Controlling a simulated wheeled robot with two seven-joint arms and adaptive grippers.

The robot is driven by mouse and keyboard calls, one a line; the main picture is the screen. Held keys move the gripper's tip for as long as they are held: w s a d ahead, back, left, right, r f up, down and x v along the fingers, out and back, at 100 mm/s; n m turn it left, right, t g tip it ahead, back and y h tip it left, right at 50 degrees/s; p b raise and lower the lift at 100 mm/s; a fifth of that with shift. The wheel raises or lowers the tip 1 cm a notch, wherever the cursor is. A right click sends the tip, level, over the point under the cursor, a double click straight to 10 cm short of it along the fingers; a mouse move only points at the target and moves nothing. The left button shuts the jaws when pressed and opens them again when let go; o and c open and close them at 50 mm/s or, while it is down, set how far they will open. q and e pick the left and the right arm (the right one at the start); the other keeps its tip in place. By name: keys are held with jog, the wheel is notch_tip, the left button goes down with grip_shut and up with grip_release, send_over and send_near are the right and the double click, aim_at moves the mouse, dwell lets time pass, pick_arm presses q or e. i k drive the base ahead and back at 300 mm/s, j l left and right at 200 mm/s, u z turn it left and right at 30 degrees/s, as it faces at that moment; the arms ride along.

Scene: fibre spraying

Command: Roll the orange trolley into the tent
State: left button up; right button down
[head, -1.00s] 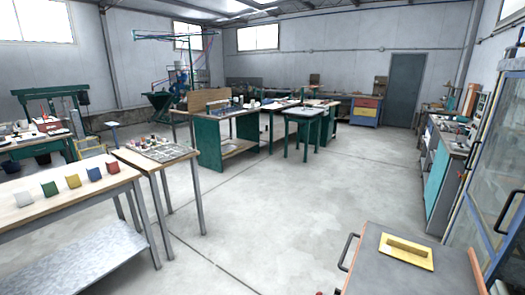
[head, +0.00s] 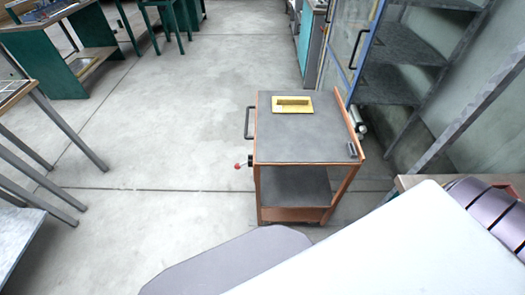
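The orange trolley (head: 305,138) stands on the floor right of the middle in the head view, close in front of me. It has an orange frame, a dark grey top and a lower shelf (head: 294,187). A black handle (head: 247,122) is on its left side, with a small red-knobbed lever (head: 239,165) below it. A yellow block-like item (head: 293,104) lies on its top. No tent can be made out. Neither of my grippers is in view.
A glass-doored blue cabinet (head: 352,38) and dark shelves (head: 413,60) stand behind and right of the trolley. Green-legged tables (head: 75,70) are at the upper left, and metal table legs (head: 45,120) at the left edge. The floor (head: 170,110) left of the trolley is clear.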

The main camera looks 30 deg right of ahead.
aim_at(292, 153)
jog(key=i+j+z, duration=0.2)
jog(key=j+z, duration=0.25)
jog(key=i+j+z, duration=0.1)
jog(key=j+z, duration=0.2)
jog(key=z, duration=0.15)
jog(key=i+j+z, duration=0.1)
jog(key=j+z, duration=0.35)
